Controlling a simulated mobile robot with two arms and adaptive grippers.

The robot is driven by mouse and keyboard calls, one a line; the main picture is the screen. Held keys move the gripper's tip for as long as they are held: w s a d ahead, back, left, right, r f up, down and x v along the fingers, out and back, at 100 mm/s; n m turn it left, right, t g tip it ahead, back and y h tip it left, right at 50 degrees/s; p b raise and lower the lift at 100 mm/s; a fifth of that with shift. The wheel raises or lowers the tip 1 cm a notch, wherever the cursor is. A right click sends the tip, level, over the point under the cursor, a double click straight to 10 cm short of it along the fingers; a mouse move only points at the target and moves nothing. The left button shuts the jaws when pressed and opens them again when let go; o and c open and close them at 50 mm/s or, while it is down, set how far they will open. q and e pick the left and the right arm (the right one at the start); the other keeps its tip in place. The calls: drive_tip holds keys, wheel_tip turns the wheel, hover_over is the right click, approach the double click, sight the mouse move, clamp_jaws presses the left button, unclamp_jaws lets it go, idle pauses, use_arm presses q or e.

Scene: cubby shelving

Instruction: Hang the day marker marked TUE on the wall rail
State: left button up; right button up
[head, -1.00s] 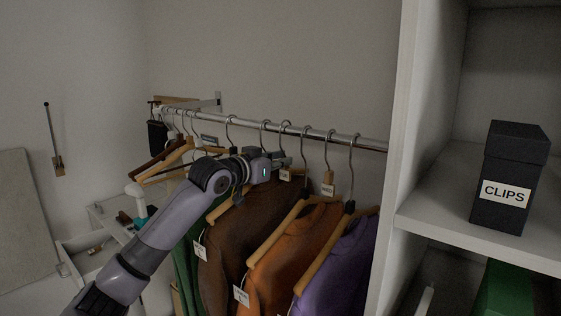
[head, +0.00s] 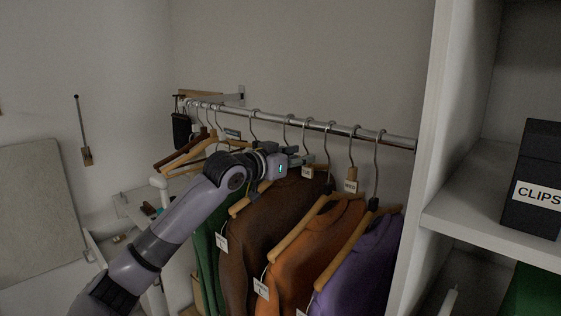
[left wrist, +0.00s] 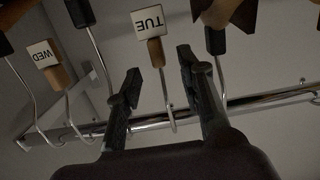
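The TUE marker is a white tag on a wooden peg with a wire hook. In the left wrist view the TUE marker (left wrist: 147,22) appears upside down, its hook reaching the metal rail. My left gripper (left wrist: 158,72) is open there, its two dark fingers apart on either side of the hook, with no visible grip. In the head view my left gripper (head: 312,160) is at the hanger hooks just below the wall rail (head: 340,128); a small tag (head: 307,172) hangs beside it, its letters too small to read. My right gripper is out of view.
A WED marker (left wrist: 42,55) hangs close by on the rail. Brown, orange (head: 330,240) and purple (head: 368,255) garments hang tightly below the rail. A white shelf (head: 480,225) with a black CLIPS box (head: 540,175) stands at the right.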

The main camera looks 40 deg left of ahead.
use_arm(q)
drive_tip(key=s+r, duration=0.1)
drive_tip(key=s, duration=0.9)
drive_tip(key=shift+a, duration=0.35)
drive_tip(key=shift+w, duration=0.1)
